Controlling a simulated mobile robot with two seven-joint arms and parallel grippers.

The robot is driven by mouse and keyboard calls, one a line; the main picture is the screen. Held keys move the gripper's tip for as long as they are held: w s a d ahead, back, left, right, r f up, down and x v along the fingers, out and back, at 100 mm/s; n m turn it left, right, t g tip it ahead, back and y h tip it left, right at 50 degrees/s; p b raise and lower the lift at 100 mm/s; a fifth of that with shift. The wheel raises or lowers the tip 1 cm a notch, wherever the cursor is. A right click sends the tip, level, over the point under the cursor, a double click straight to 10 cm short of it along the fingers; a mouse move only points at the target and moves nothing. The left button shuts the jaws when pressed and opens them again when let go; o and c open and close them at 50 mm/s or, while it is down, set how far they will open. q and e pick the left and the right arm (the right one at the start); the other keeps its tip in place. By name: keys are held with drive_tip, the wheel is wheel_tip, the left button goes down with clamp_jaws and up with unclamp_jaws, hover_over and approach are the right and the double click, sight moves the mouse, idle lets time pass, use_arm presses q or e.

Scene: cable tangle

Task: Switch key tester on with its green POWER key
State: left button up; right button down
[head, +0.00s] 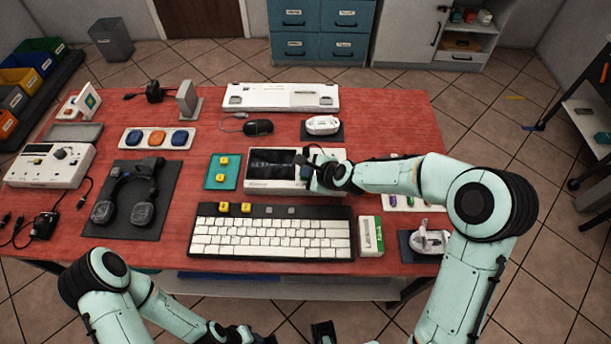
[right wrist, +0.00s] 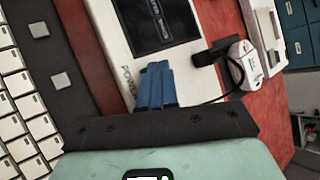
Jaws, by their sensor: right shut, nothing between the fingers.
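The key tester (head: 258,184) is a white box with a dark screen (head: 270,162) on the red table, behind the keyboard. In the right wrist view its casing (right wrist: 112,50) carries a POWER label (right wrist: 127,84). A sliver of green (right wrist: 143,71) shows beside the fingers; the rest of the key is hidden. My right gripper (head: 314,172) is over the tester's right end. Its blue fingers (right wrist: 156,82) are shut and empty, right at the key; contact cannot be told. The screen (right wrist: 158,22) shows faint pale marks. My left gripper (head: 322,331) is partly visible at the bottom edge, away from the tester.
A keyboard (head: 270,238) lies in front of the tester, with a green-and-white box (head: 370,236) at its right. A black mouse (head: 258,127) and a white device (head: 322,125) lie behind. A headset (head: 128,190) lies farther left.

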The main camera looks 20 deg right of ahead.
use_arm(q)
drive_tip(key=shift+f, duration=0.1)
use_arm(e)
drive_tip(key=shift+f, duration=0.1)
use_arm(q)
drive_tip(key=shift+w+r+p, duration=0.25)
drive_tip(key=shift+r+p, duration=0.2)
drive_tip(key=shift+r, duration=0.15)
use_arm(e)
drive_tip(key=shift+r, duration=0.9)
drive_tip(key=shift+r, duration=0.1)
drive_tip(key=shift+r, duration=0.25)
use_arm(q)
drive_tip(key=w+r+p, duration=0.1)
drive_tip(key=r+p, duration=0.1)
drive_tip(key=w+r+p, duration=0.1)
drive_tip(key=r, duration=0.1)
drive_tip(key=shift+w, duration=0.3)
use_arm(e)
wheel_tip(320, 180, up, 5)
drive_tip(key=shift+w+r, duration=0.1)
use_arm(q)
drive_tip(key=shift+s, duration=0.1)
